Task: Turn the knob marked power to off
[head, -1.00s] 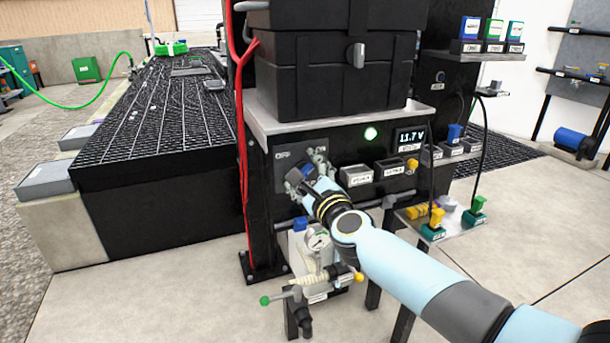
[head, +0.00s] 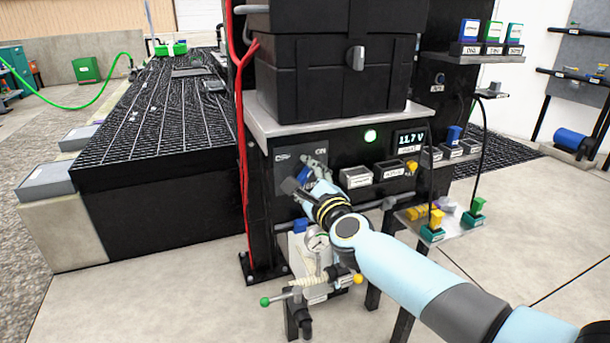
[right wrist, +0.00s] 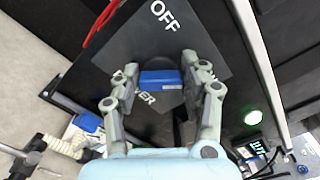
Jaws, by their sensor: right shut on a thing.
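The power knob has a blue grip bar (right wrist: 160,80) on a dark plate (right wrist: 190,30) printed OFF; the word POWER is partly covered by a finger. In the head view the knob (head: 305,174) is mostly hidden by my fingers. OFF is printed at the plate's upper left and ON at its upper right. My right gripper (head: 303,175) is shut on the knob; in the right wrist view its fingers (right wrist: 161,67) stand on both sides of the blue bar. My left gripper is not in view.
A green lamp (head: 370,136) is lit beside a display (head: 409,138) reading 11.7 V. Labelled blocks (head: 356,177) sit right of the plate. A gauge and valve pipework (head: 318,240) are below. A red cable (head: 240,150) runs down the left.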

